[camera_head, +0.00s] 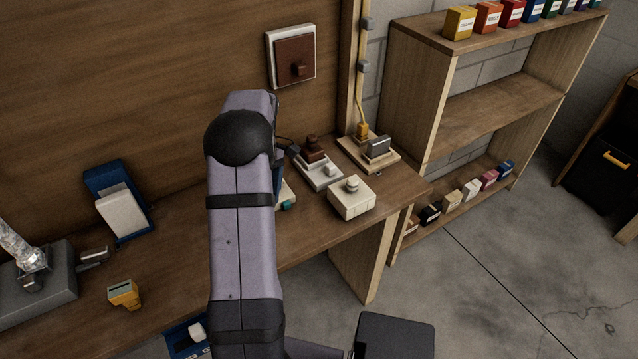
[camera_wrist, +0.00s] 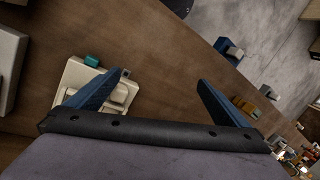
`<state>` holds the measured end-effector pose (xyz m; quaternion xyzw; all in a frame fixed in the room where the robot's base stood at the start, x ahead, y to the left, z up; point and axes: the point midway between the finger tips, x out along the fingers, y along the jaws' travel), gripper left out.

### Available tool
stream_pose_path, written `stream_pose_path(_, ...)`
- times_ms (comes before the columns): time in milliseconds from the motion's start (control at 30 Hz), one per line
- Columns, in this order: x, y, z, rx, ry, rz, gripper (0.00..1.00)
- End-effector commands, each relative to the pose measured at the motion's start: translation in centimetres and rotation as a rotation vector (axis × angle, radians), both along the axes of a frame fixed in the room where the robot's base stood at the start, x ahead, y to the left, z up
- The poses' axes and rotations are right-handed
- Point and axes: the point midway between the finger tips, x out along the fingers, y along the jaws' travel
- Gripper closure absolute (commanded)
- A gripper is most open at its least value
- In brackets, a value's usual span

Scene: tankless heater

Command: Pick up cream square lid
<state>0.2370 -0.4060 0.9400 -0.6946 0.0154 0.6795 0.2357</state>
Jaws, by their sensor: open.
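The cream square lid (camera_head: 351,199), a square block with a round knob on top, sits on the wooden bench near its front right edge in the head view. I cannot identify it surely in the wrist view. My gripper (camera_wrist: 162,77) is open, with two blue fingers spread apart and nothing between the tips. In the head view my arm hides most of the gripper, which is left of the lid and apart from it. A cream base with a teal part (camera_wrist: 92,61) lies behind the left finger in the wrist view.
A grey-white device with a brown block (camera_head: 318,171) and a wooden board with a grey block (camera_head: 368,153) stand behind the lid. A blue-and-white holder (camera_head: 120,207) and a yellow block (camera_head: 124,294) are at left. A shelf (camera_head: 423,100) stands at right.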

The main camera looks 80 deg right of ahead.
Motion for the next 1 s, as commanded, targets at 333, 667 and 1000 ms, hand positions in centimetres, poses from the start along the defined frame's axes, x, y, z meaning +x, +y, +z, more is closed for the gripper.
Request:
stream_pose_path(333, -18.6, -13.1, 0.5, -0.251, 0.081, -0.138, 0.0)
stream_pose_path(667, -22.1, -14.6, 0.2, -0.296, 0.105, -0.165, 0.0)
stream_pose_path(1000, -22.0, -14.6, -1.8, -0.295, 0.103, -0.166, 0.0)
